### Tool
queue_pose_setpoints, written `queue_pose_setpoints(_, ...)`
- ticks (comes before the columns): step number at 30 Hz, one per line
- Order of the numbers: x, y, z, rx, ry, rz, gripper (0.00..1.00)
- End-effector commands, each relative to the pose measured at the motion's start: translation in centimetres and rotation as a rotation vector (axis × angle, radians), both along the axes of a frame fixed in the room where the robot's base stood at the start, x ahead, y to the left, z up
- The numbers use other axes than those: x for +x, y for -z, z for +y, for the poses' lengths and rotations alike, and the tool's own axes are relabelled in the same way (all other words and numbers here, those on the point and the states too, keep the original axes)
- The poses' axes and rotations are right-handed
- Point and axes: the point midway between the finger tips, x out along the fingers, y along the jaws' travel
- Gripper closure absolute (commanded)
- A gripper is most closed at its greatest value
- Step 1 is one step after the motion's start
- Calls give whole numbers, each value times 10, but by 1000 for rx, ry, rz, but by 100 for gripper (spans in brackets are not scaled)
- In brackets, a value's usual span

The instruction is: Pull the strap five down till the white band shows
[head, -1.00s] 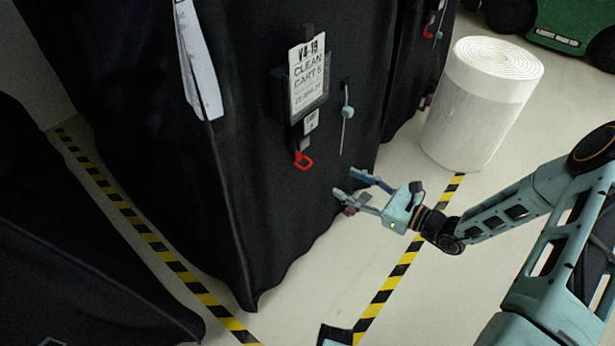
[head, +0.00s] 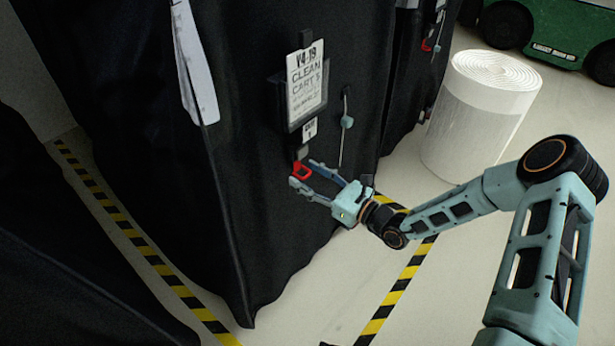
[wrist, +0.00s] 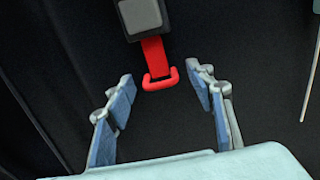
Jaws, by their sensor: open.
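The strap is red with a loop end (head: 303,170) and hangs below a small white tag on the black-covered cart (head: 270,215). In the wrist view the red strap (wrist: 156,62) comes out of a grey buckle (wrist: 143,18), and its loop lies just beyond and between my fingertips. No white band shows on the strap. My gripper (head: 305,175) is open, with its fingers on either side of the loop's lower end in the head view; it also shows in the wrist view (wrist: 157,90). Whether the fingers touch the loop cannot be told.
A white roll (head: 475,115) stands on the floor at the right. Another covered cart (head: 60,250) is at the left.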

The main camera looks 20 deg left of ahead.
Motion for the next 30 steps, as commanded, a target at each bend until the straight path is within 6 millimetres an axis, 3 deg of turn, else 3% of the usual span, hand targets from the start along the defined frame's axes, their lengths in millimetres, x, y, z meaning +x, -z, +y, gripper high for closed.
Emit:
queue_pose_setpoints(9,1,0,2,0,0,0,52)
queue_pose_setpoints(22,1,0,2,0,0,0,99)
queue_pose_setpoints(30,1,10,2,-1,1,0,100)
